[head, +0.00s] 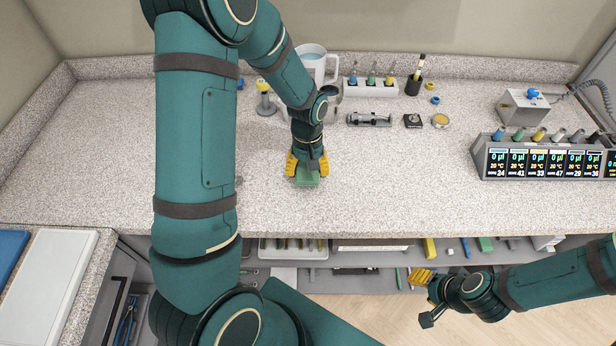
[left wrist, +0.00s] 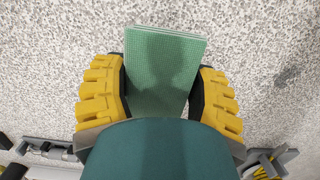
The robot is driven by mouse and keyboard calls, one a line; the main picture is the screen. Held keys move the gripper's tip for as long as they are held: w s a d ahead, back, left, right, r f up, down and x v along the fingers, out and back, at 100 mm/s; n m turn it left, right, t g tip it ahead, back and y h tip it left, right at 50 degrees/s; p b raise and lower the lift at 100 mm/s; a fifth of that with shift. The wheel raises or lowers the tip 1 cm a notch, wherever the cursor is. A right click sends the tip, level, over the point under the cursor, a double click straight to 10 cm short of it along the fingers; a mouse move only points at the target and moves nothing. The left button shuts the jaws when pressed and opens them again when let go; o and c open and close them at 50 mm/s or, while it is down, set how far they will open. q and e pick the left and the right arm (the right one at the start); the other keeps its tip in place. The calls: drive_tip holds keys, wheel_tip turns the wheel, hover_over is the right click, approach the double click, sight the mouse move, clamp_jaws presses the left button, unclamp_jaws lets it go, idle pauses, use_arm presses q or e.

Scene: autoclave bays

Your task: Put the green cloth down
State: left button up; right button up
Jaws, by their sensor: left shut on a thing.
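The green cloth (head: 307,178) is a folded pad at the near-middle part of the speckled counter (head: 380,195). My left gripper (head: 306,167) points down over it, with yellow fingers on either side. In the left wrist view the cloth (left wrist: 165,70) sits between the two yellow fingers (left wrist: 160,92), and the gripper is shut on it. Its far end sticks out beyond the fingertips. I cannot tell whether its underside touches the counter. My right gripper (head: 426,295) hangs low at the right, in front of the counter's edge; its jaw state is unclear.
Behind the left gripper stand a white jug (head: 318,62), a rack with coloured tops (head: 371,88) and a black holder (head: 413,86). A row of displays (head: 545,163) stands at the right. Shelves with items lie under the counter. The counter around the cloth is clear.

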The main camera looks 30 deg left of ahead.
sight(307, 177)
use_arm(q)
wheel_tip(307, 177, down, 3)
drive_tip(key=shift+f, duration=0.3)
drive_tip(key=shift+f+b, duration=0.25)
drive_tip(key=shift+b, duration=0.15)
drive_tip(key=o, duration=0.9)
drive_tip(key=shift+s, duration=0.1)
drive_tip(key=shift+o, duration=0.8)
